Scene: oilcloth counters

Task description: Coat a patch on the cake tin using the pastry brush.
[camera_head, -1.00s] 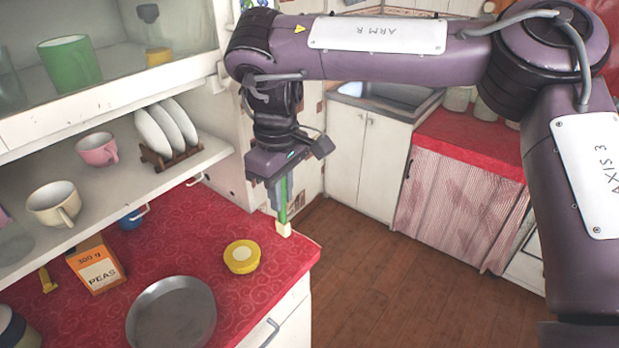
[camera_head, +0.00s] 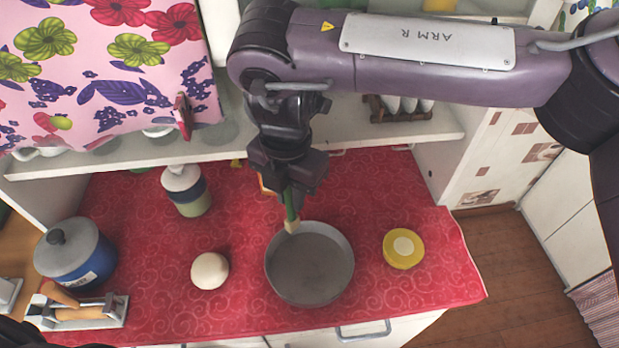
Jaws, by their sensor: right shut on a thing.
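The cake tin (camera_head: 310,272) is a round grey metal pan on the red oilcloth counter. My right gripper (camera_head: 291,188) is shut on the green handle of the pastry brush (camera_head: 291,207). The brush points down, its pale bristle end at the back left rim of the tin in the picture. I cannot tell whether the bristles touch the tin. The upper part of the handle is hidden by the gripper. My left gripper does not show; only a dark part of me is at the bottom left corner.
Right of the tin lies a yellow round container (camera_head: 403,249); left of it is a cream ball (camera_head: 209,271). Farther left stand a lidded jar (camera_head: 186,190), a blue pot (camera_head: 75,256) and a rolling pin rack (camera_head: 78,313). A shelf (camera_head: 230,152) runs behind. An orange box is mostly hidden behind my gripper.

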